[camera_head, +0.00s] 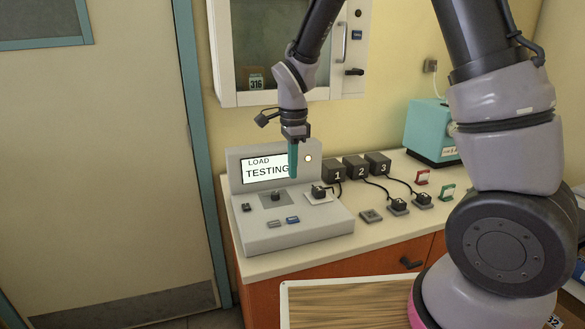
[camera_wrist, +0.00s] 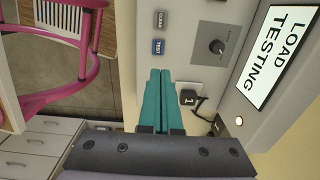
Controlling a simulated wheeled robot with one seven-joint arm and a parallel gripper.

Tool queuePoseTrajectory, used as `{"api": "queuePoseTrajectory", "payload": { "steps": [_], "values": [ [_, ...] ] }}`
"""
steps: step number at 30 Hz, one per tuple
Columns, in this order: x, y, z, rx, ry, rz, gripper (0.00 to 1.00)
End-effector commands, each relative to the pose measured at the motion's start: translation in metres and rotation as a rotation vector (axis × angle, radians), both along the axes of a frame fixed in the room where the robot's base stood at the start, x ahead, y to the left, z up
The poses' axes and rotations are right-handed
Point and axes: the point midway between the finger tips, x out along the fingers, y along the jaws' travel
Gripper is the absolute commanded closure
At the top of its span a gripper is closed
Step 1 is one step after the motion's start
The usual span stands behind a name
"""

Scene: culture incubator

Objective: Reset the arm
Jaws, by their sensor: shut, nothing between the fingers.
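My gripper (camera_head: 293,160) hangs from the bent arm, fingers pointing down, just in front of the grey tester's screen. Its teal fingers are closed together with nothing between them, as the wrist view (camera_wrist: 159,75) also shows. The grey tester (camera_head: 335,228) stands on the counter, and its screen (camera_head: 266,168) reads "LOAD TESTING"; the same screen shows in the wrist view (camera_wrist: 277,55). A black plug marked 1 (camera_wrist: 189,97) sits on the tester's panel beside the fingertips in the wrist view. The fingertips appear above the panel; contact cannot be told.
Black boxes 1 (camera_head: 334,171), 2 (camera_head: 356,168) and 3 (camera_head: 378,164) stand right of the tester, cables trailing to the counter (camera_head: 340,256). A teal box (camera_head: 428,130) stands behind. A glass-fronted cabinet (camera_head: 291,97) hangs above.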

Motion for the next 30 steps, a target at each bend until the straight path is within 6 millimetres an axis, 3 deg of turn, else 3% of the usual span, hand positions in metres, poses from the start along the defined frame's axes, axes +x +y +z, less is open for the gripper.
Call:
{"api": "queuePoseTrajectory", "payload": {
  "steps": [7,11,16,20,24,30],
  "values": [
    [0.0,-0.001,0.002,0.003,-0.002,0.002,1.0],
    [0.002,-0.014,0.023,0.03,-0.024,0.036,1.0],
    [-0.004,-0.056,0.085,0.099,-0.111,0.171,1.0],
    [-0.021,-0.095,0.132,0.131,-0.208,0.304,1.0],
    [-0.046,-0.133,0.175,0.125,-0.325,0.449,1.0],
    [-0.094,-0.178,0.218,0.046,-0.493,0.657,1.0]
  ]
}}
